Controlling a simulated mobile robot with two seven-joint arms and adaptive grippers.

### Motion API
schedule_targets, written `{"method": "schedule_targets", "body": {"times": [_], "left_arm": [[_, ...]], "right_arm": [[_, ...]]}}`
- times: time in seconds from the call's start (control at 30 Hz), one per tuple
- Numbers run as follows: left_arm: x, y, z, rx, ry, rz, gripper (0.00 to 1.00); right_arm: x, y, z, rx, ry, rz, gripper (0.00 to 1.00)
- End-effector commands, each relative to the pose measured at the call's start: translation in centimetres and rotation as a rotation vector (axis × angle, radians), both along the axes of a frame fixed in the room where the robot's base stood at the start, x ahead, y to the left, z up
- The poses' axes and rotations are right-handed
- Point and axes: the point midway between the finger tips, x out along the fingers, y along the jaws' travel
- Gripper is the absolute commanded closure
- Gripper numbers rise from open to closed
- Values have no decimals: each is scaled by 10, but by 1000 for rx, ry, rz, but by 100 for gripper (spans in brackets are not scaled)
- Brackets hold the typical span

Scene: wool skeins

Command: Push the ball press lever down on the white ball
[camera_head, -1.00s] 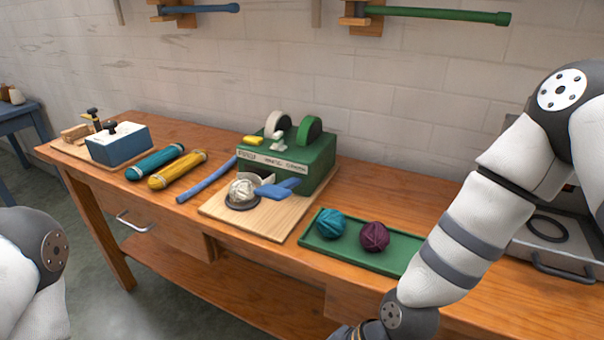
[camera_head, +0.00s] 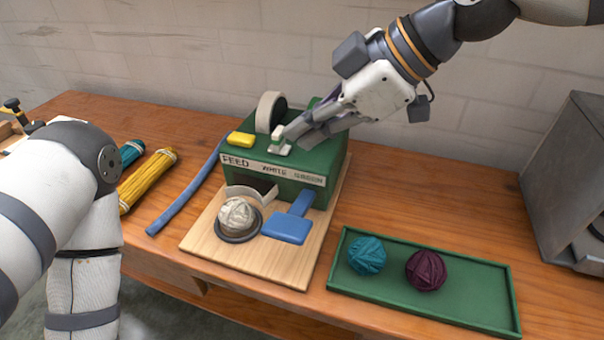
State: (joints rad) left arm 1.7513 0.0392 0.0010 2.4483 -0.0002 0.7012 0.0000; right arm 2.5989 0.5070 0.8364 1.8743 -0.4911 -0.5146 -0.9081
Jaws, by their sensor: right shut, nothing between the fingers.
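The green press machine (camera_head: 305,190) stands on a wooden board, labelled FEED, WHITE and GREEN. A white yarn ball (camera_head: 237,214) sits in a dark round cup in front of it. A blue lever with a flat paddle (camera_head: 287,227) lies right of the ball, apart from it. I take it for the press lever. A small pale knob (camera_head: 281,143) and a yellow block (camera_head: 241,139) are on the machine's top. My right gripper (camera_head: 292,132) is shut and empty, its tips close beside the pale knob; contact is unclear. My left arm shows at left; its gripper is out of view.
A green tray (camera_head: 490,301) holds a teal ball (camera_head: 367,255) and a purple ball (camera_head: 426,270). A blue rod (camera_head: 187,193) and yellow skein (camera_head: 146,180) lie left. A grey metal box (camera_head: 560,160) stands at right.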

Motion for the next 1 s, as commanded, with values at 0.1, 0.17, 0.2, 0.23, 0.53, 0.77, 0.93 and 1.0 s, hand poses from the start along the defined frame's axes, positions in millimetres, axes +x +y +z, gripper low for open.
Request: {"method": "schedule_targets", "body": {"times": [0.1,0.17,0.2,0.23,0.53,0.77,0.93,1.0], "left_arm": [[-1,0,1,1,3,1,60],[-2,0,1,1,4,1,60],[-2,1,1,1,4,1,60],[-2,1,1,1,5,1,60],[-4,0,-1,1,11,1,60],[-11,0,-9,1,39,1,60],[-16,1,-13,1,56,1,60],[-15,1,-13,1,54,1,60]], "right_arm": [[0,0,8,-3,-23,14,100],[0,0,9,-3,-25,17,100],[0,0,9,-3,-25,17,100],[0,0,9,-3,-24,16,100],[-2,1,0,-4,-19,14,100],[-12,4,-34,-5,-15,15,100],[-20,6,-56,-5,-15,15,100],[-22,7,-62,-4,-19,14,100]]}}
